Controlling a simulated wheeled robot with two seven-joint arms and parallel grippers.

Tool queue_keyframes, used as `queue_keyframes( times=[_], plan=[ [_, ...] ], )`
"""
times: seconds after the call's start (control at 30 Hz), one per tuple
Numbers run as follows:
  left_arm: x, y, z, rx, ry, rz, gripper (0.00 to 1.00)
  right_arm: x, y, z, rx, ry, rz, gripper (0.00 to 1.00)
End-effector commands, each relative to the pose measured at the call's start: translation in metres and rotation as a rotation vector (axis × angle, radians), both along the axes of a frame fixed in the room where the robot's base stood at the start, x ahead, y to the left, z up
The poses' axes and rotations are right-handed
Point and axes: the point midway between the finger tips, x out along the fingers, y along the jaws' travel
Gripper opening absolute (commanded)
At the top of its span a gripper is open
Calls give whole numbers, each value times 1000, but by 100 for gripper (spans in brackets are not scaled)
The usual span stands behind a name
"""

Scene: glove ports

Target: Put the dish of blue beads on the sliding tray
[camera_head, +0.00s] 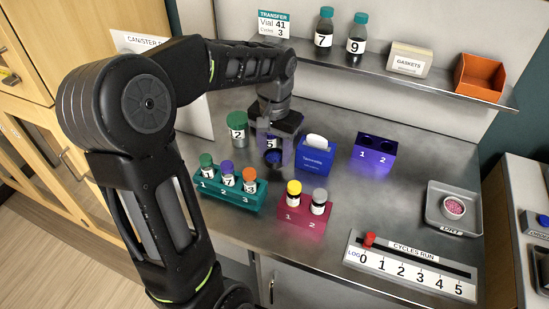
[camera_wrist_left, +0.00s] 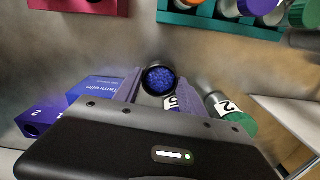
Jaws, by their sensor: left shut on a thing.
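The dish of blue beads (camera_head: 273,157) is a small dark-rimmed round dish, near the middle back of the steel worktop. In the left wrist view the dish (camera_wrist_left: 159,79) lies between the fingertips. My left gripper (camera_head: 273,150), with translucent purple fingers, is shut on it; I cannot tell whether the dish touches the worktop. A vial labelled 5 (camera_wrist_left: 170,103) shows just behind the dish, partly hidden by the gripper. The grey tray (camera_head: 436,219) at the right holds a dish of pink beads (camera_head: 453,206). My right gripper is not in view.
A green-capped vial 2 (camera_head: 237,128) stands left of the gripper, a blue box (camera_head: 315,157) right. Teal rack (camera_head: 229,198) and magenta rack (camera_head: 301,219) hold vials in front. A purple block (camera_head: 375,153) and cycles board (camera_head: 411,266) flank open worktop. A shelf (camera_head: 440,88) runs behind.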

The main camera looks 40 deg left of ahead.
Motion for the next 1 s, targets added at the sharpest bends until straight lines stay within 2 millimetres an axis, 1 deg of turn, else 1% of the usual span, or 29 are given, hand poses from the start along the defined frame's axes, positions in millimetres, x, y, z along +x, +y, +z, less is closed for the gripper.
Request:
queue_keyframes(
  times=[0.1, 0.2, 0.47, 0.6, 0.63, 0.87, 1.0],
  plan=[
    [-1, 0, -19, -1, 5, 0, 10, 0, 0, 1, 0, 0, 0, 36],
    [-1, 0, -28, 0, 2, 1, 10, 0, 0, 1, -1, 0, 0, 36],
    [0, 0, -29, 0, 0, 1, 10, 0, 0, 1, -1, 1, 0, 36],
    [0, 0, -33, 0, 1, 1, 10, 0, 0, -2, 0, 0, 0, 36],
    [0, 0, -32, 0, 0, 1, 50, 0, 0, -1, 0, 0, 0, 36],
    [0, 0, -31, 0, 1, 1, 69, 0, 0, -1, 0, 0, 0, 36],
    [0, 0, -31, 0, 1, 1, 70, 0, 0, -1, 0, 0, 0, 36]
  ],
)
